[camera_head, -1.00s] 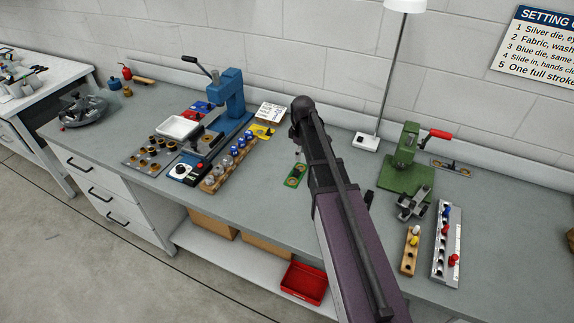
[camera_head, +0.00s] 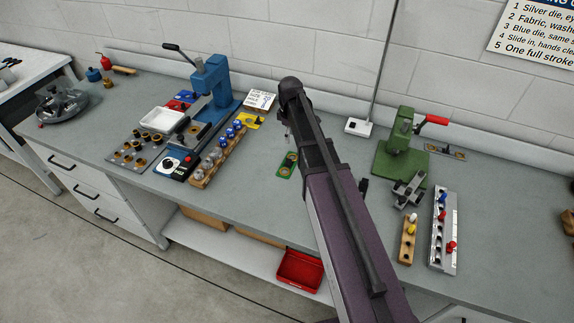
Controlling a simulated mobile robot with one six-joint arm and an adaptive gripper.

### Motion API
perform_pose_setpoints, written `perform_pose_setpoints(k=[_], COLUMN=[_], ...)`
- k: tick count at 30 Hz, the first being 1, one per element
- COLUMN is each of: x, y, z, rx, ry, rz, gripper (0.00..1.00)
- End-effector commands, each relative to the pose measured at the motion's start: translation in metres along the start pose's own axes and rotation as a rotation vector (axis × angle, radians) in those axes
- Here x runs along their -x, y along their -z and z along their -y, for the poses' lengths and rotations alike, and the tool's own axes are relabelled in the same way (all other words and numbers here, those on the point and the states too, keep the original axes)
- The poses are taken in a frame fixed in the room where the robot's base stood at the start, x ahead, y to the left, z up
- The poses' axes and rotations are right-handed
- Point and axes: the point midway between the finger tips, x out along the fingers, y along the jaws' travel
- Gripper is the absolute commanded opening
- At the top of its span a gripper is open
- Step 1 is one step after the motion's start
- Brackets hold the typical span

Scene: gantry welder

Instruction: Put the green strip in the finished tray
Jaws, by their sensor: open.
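The green strip (camera_head: 287,166) lies flat on the grey bench, left of my arm, with round tan pieces on it. My gripper (camera_head: 288,135) is mostly hidden behind my own arm. Only a thin grey part of it shows, just above the strip in the picture and seemingly apart from it. The jaws are open, and nothing is seen in them. Two trays show: a white tray (camera_head: 163,120) on the bench at left and a red tray (camera_head: 300,270) on the lower shelf. I cannot tell which is the finished tray.
A blue press (camera_head: 215,88) and a wooden rack (camera_head: 217,156) of dies stand left of the strip. Bare bench lies in front of the strip.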

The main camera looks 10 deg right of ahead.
Motion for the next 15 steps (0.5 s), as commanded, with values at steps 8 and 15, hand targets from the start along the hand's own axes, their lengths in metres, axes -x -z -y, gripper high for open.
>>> perform_pose_setpoints(k=[8, 15], x=[-0.023, -0.041], y=[0.001, 0.001], z=[0.0, 0.001], rx=[0.001, 0.001], ry=[0.0, 0.0], rz=[0.0, 0.0], gripper=[0.51, 0.51])
